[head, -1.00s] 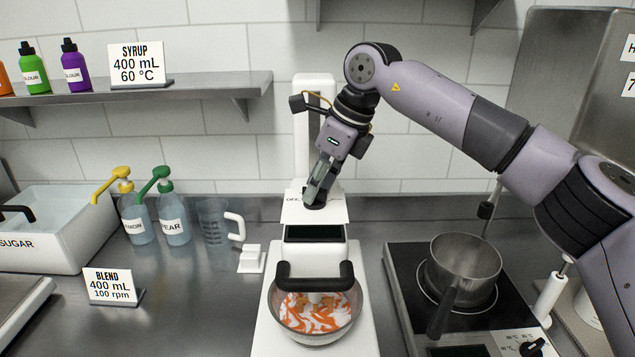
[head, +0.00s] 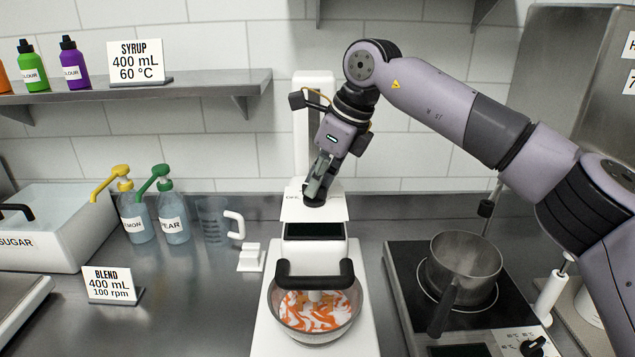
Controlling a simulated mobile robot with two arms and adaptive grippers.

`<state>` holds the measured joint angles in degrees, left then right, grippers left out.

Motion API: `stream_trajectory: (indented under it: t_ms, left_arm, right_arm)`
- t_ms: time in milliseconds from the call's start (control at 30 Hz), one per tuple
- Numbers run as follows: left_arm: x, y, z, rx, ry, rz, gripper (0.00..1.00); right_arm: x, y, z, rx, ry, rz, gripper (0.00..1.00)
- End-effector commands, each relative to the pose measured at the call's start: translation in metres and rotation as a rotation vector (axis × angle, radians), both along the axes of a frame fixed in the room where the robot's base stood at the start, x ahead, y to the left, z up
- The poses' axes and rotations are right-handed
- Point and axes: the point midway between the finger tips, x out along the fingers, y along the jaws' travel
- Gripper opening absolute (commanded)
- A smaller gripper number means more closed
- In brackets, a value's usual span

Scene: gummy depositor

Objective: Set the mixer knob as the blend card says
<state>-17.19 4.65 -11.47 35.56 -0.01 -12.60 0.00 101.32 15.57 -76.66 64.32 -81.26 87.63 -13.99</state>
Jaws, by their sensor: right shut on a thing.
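The blend card (head: 108,284) stands on the counter at the left and reads "BLEND 400 mL 100 rpm". The white mixer (head: 300,258) stands in the middle, with a dark display (head: 314,231) below its top plate. The mixer knob (head: 313,201) is a dark round piece on the white top plate (head: 329,212), largely covered by my fingers. My right gripper (head: 314,191) points down and is shut on the knob. The knob's pointer and most of its scale are hidden. The mixer bowl (head: 318,333) holds a white and orange mix. My left gripper is not in view.
A pot (head: 465,262) sits on the hob right of the mixer. A measuring jug (head: 213,222), two pump bottles (head: 172,222) and the sugar bin (head: 60,243) stand at the left. A syrup card (head: 137,60) is on the shelf above.

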Motion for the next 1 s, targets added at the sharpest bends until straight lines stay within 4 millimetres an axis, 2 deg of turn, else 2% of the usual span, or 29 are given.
stream_trajectory:
  t_ms: [267,600,1000]
  left_arm:
    - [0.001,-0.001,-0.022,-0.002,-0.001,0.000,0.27]
    - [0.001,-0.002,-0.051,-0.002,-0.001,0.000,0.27]
    - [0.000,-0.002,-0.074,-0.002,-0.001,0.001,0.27]
  right_arm:
    - [-0.001,0.001,-0.003,0.000,-0.005,-0.163,0.00]
    - [-0.002,0.002,-0.003,0.001,-0.006,-0.479,0.00]
    - [-0.003,0.005,-0.001,-0.001,-0.006,-0.860,0.00]
